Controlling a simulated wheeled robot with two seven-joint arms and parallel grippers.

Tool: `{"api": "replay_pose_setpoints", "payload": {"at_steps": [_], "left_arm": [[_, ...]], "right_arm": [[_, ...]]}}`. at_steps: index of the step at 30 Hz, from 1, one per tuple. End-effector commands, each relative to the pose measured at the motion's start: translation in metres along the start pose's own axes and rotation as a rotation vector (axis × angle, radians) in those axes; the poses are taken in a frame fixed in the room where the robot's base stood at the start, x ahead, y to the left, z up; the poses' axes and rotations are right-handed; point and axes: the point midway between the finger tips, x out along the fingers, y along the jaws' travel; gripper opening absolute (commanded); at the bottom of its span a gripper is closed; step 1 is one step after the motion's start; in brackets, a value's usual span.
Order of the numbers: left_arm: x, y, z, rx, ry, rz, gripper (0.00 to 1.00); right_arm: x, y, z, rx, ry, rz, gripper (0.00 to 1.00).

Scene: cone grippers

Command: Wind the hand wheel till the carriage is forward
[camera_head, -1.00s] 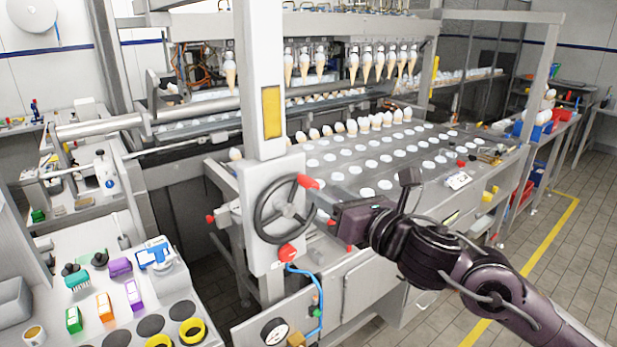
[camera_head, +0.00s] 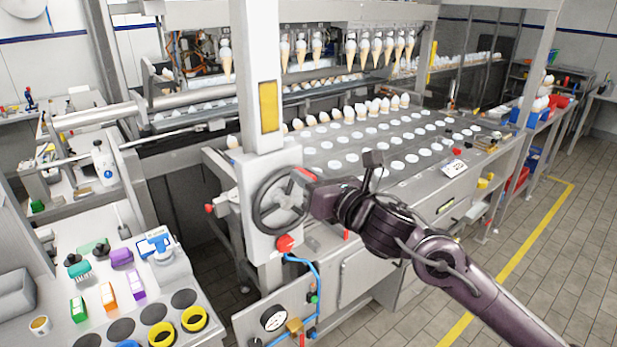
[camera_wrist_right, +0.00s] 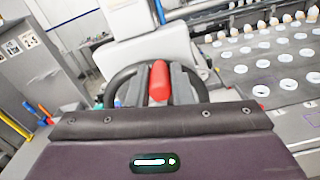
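The hand wheel (camera_head: 279,201) is a dark spoked ring on a pale box at the front of the machine. Its red handle (camera_head: 305,174) is at the wheel's upper right. My right gripper (camera_head: 310,186) is at that handle, its arm coming in from the right. In the right wrist view the red handle (camera_wrist_right: 159,80) stands between the two grey fingers, with the wheel rim behind it. I cannot tell whether the fingers press on it. I cannot single out the carriage with certainty. My left gripper is not in view.
An upright post (camera_head: 262,85) rises above the wheel box. A red knob (camera_head: 285,243) is below the wheel, with a blue hose (camera_head: 312,272) under it. A perforated bed (camera_head: 385,150) lies behind. A side counter (camera_head: 62,240) with small items is at left.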

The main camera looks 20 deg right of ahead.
Motion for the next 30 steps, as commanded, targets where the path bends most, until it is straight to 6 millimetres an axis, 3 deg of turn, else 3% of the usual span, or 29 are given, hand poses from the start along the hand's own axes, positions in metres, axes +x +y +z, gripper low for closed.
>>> {"api": "replay_pose_setpoints", "payload": {"at_steps": [8,16,26,30], "left_arm": [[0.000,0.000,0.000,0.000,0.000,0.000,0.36],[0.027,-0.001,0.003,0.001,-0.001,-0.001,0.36],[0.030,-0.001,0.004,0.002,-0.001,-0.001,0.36],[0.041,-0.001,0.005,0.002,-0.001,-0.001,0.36]], "right_arm": [[0.000,0.000,0.000,0.000,0.000,-0.001,0.00],[0.000,0.008,-0.002,-0.117,-0.005,0.002,0.00],[0.000,0.013,0.001,-0.159,-0.001,0.005,0.00],[0.000,0.015,-0.002,-0.198,-0.005,0.006,0.00]]}}
